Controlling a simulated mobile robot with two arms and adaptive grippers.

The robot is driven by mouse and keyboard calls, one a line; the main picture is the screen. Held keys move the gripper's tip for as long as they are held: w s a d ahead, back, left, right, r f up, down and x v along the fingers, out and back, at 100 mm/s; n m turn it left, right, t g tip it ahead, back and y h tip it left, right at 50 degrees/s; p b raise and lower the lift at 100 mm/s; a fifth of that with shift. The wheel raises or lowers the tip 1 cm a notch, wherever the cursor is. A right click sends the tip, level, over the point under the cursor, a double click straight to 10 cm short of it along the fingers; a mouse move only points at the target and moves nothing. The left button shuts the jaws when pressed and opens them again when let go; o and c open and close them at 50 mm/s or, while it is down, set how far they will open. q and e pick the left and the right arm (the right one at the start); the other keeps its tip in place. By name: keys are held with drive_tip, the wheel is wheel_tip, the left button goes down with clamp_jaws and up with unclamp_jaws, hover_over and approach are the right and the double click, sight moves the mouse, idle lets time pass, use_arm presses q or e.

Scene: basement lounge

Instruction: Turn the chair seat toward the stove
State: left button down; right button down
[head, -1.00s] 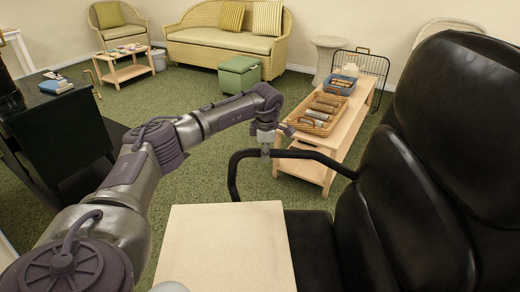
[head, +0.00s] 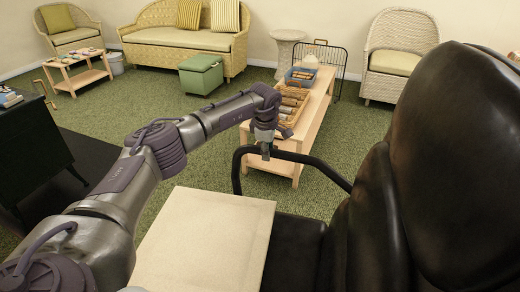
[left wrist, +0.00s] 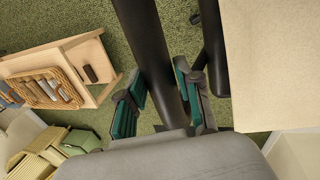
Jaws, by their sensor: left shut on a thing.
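The black leather chair (head: 440,170) fills the right of the head view, its tall back at the right and part of its seat (head: 295,245) low in the middle. Its looped black armrest (head: 322,165) reaches leftward. My left gripper (head: 265,150) is shut on the armrest near its front bend. In the left wrist view the dark bar (left wrist: 150,50) passes between the teal-padded fingers (left wrist: 160,98). A dark cabinet-like body (head: 35,140) with a brass handle stands at the left edge, perhaps the stove. My right gripper is out of view.
A pale square surface (head: 205,235) lies close in front, beside the seat. A light wooden bench (head: 315,110) with baskets stands just beyond the armrest. A wicker sofa (head: 185,40), green ottoman (head: 201,75) and wicker chair (head: 395,60) line the back. Green carpet between is open.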

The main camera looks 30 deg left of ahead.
use_arm(q)
drive_tip(key=shift+w+d+r, duration=0.1)
drive_tip(key=shift+w+d, duration=0.1)
drive_tip(key=shift+d, duration=0.2)
drive_tip(key=c, duration=0.8)
unclamp_jaws()
drive_tip(key=shift+o, duration=0.2)
drive_tip(key=v, duration=1.2)
